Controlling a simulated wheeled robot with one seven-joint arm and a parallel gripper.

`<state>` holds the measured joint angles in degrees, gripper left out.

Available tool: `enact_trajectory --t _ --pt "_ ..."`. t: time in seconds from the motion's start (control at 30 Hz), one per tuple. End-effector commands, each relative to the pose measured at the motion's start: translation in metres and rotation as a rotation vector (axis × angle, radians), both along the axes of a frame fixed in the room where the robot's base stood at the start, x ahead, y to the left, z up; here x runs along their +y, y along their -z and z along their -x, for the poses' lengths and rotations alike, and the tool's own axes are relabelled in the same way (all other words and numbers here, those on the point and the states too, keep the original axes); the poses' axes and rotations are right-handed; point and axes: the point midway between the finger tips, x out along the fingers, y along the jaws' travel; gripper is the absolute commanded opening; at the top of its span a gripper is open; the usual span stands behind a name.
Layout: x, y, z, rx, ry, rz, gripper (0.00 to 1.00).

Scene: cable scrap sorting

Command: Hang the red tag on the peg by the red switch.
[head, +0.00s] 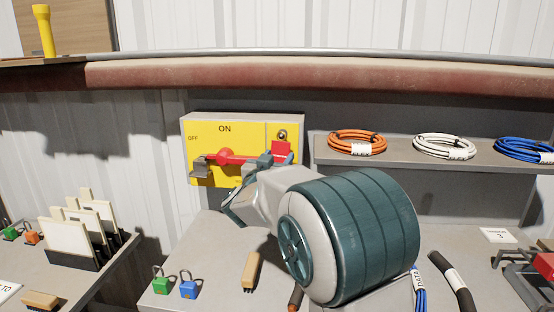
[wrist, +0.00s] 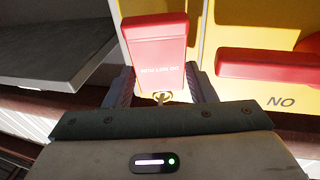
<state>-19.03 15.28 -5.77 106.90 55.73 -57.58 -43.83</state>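The red switch (head: 225,157) is a red handle on a yellow panel (head: 200,140) marked ON and OFF; it also shows in the wrist view (wrist: 268,67). A metal peg fitting (head: 282,135) is at the panel's upper right. The red tag (head: 281,149) is just below it in the head view. In the wrist view the tag (wrist: 156,42) stands between the fingers of my gripper (wrist: 161,90), which press on its lower side edges. A small brass part (wrist: 160,97) sits at the tag's lower end. My gripper (head: 272,160) is in front of the panel; whether the tag touches the peg cannot be told.
A shelf (head: 400,153) right of the panel holds orange (head: 357,142), white (head: 444,146) and blue (head: 524,150) cable coils. On the bench below are a green padlock (head: 161,285), a blue padlock (head: 188,289) and a brush (head: 251,270).

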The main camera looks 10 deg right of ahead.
Motion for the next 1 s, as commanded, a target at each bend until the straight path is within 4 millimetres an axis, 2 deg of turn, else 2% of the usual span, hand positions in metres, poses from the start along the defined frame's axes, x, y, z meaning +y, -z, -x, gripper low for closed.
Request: enact_trajectory --t 0.03,0.07,0.57,0.77,1.0 --pt "0.0 0.0 0.0 0.0 0.0 0.0 0.65" --pt "0.0 0.0 0.0 0.0 0.0 0.0 0.74" --pt "0.007 0.001 0.004 0.001 -0.009 0.0 0.74" --pt "0.024 0.006 0.032 0.002 -0.012 -0.001 0.74" --pt "0.047 0.013 0.08 0.0 -0.002 -0.001 0.74"
